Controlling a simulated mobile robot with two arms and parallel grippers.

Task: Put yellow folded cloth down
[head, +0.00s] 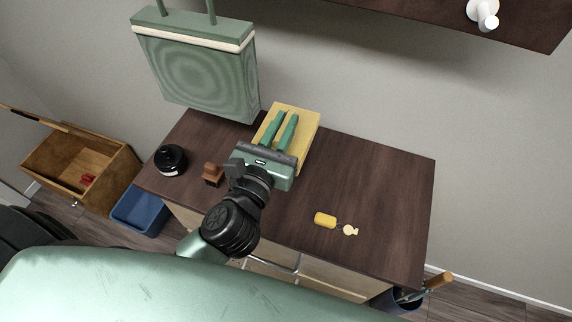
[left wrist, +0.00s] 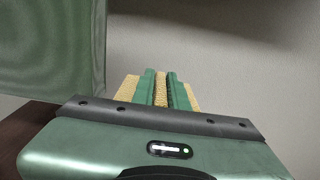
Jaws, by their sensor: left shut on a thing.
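The yellow folded cloth (head: 305,123) is over the back part of the dark wooden cabinet top (head: 380,190) in the head view. My left gripper (head: 276,128) is shut on it, with its two green fingers lying across the cloth. In the left wrist view, the cloth (left wrist: 160,90) shows between and beside the fingers (left wrist: 165,86). I cannot tell whether the cloth touches the cabinet top. My right gripper is not in view.
A black round object (head: 171,159) and a brown wooden stamp-like piece (head: 212,174) stand left of the gripper. A yellow fob (head: 325,220) with a pale tag (head: 351,230) lies at front right. The cabinet top's right side is clear.

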